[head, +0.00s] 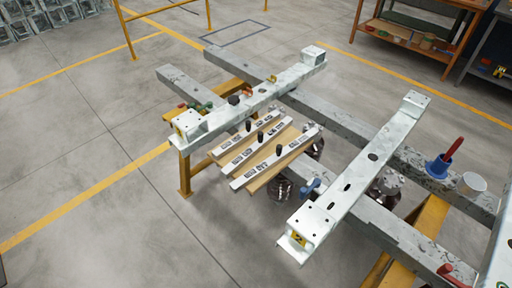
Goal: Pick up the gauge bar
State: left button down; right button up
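Three pale bars with dark markings and upright black knobs lie side by side on a wooden board (262,184). They are the far bar (268,119), the middle bar (238,156) and the near bar (299,146). They look like gauge bars; I cannot tell which one the task names. The board sits between two pale steel cross frames, the left frame (285,84) and the right frame (352,187). Neither of my grippers shows in the head view.
Long grey beams (345,122) on yellow stands (184,174) carry the frames. Dark round mounts (280,188) sit near the board. Open floor lies at the left.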

aim_at(263, 140)
jog(key=i+j, duration=0.15)
jog(key=j, duration=0.2)
jog(key=i+j, duration=0.15)
jog(key=j, duration=0.15)
jog(key=i+j, duration=0.15)
jog(key=j, duration=0.2)
jog(key=i+j+z, duration=0.1)
jog(key=j, duration=0.25)
